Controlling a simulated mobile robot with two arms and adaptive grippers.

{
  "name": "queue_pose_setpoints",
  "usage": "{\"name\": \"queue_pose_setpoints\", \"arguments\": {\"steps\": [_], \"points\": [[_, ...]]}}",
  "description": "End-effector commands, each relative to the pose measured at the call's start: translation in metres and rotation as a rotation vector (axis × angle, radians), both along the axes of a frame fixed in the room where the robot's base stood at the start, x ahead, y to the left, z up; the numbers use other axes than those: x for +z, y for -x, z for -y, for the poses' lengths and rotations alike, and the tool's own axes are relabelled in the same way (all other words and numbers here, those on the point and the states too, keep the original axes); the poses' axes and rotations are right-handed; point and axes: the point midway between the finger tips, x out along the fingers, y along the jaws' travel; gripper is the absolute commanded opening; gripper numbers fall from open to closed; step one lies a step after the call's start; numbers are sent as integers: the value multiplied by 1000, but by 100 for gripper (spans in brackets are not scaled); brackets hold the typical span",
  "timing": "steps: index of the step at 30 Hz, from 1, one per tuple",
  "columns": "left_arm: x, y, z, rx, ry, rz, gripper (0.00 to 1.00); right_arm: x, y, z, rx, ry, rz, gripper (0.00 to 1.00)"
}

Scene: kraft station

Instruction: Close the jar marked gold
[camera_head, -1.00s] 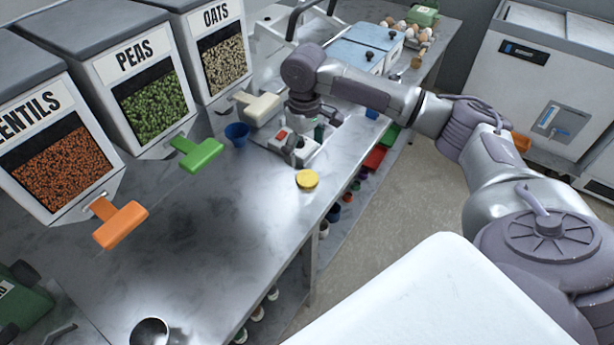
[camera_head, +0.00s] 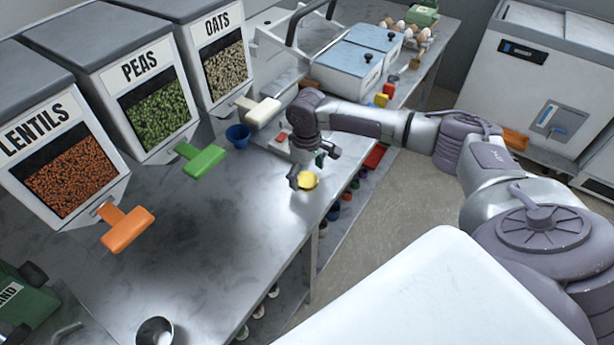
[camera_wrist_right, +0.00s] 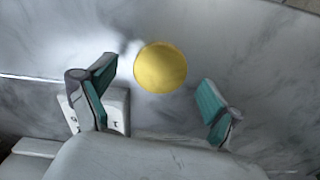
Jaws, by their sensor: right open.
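A flat round yellow disc, like a lid (camera_head: 309,181), lies on the steel counter near its front edge. My right gripper (camera_head: 306,172) is over it, with its fingers around the disc's far side in the head view. In the right wrist view the yellow disc (camera_wrist_right: 160,67) shows between and just beyond the two open teal-padded fingers of the right gripper (camera_wrist_right: 156,85). The fingers look apart from it, and nothing is held. I cannot make out a jar marked gold. My left gripper is not in view.
Dispensers with orange (camera_head: 128,229), green (camera_head: 204,162) and white handles line the left. A metal cup (camera_head: 155,331) stands at the near edge. The counter's middle is clear.

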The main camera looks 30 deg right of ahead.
Motion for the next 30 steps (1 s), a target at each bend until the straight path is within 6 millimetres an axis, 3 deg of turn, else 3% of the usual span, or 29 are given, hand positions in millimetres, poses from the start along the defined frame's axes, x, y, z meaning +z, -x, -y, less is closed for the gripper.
{"name": "queue_pose_setpoints", "arguments": {"steps": [13,21,30], "points": [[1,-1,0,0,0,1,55,-8,0,0,1,1,1,90],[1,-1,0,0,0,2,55,-8,0,0,0,1,1,46],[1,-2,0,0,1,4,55,-8,0,0,0,1,1,46]]}}
